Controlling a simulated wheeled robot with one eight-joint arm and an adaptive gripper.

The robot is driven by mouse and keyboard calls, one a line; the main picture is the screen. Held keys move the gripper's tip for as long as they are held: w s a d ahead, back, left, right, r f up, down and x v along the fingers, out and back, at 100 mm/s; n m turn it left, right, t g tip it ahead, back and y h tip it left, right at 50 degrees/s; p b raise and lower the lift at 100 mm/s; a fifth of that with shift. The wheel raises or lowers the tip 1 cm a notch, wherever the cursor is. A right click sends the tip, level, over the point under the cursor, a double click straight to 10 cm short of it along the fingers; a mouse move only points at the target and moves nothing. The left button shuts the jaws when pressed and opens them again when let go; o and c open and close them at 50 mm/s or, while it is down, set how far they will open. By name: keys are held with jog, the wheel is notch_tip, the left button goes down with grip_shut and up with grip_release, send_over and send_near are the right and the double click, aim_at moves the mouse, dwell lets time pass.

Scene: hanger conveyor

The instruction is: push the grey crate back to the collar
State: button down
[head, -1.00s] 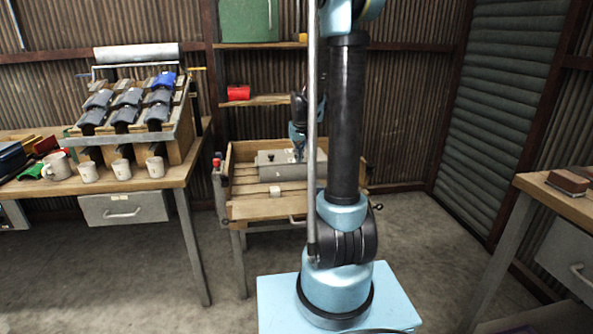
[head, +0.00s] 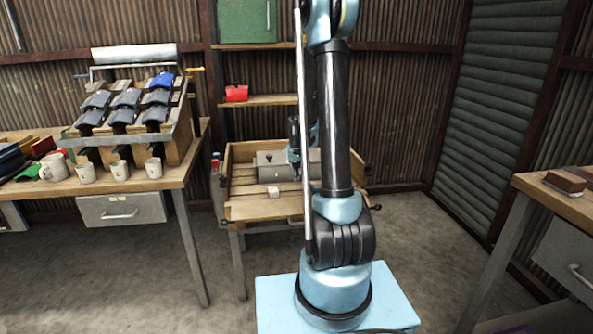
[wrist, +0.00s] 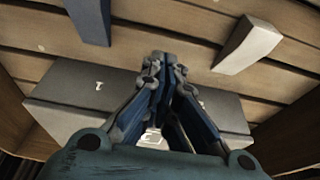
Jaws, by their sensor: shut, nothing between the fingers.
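The grey crate (head: 270,166) is a long, low box lying across the wooden slatted bench at the back. It also shows in the wrist view (wrist: 70,108), spanning behind my fingers. My gripper (head: 294,178) is low at the crate, covering part of its face in the head view. In the wrist view my gripper (wrist: 167,62) is shut and empty, its tips reaching past the crate's edge over the slats. I cannot tell whether it touches the crate. My arm hides the crate's right part in the head view. I cannot make out the collar with certainty.
A small white block (head: 273,193) lies on the slats in front of the crate; it is at the right in the wrist view (wrist: 247,44). A dark bar (wrist: 90,20) is at upper left there. The bench has raised wooden sides (head: 228,165).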

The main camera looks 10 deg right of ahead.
jog(key=shift+w+r, duration=0.1)
jog(key=shift+w, duration=1.85)
jog(key=w, duration=0.6)
jog(key=shift+w, duration=0.25)
jog(key=shift+s, duration=0.15)
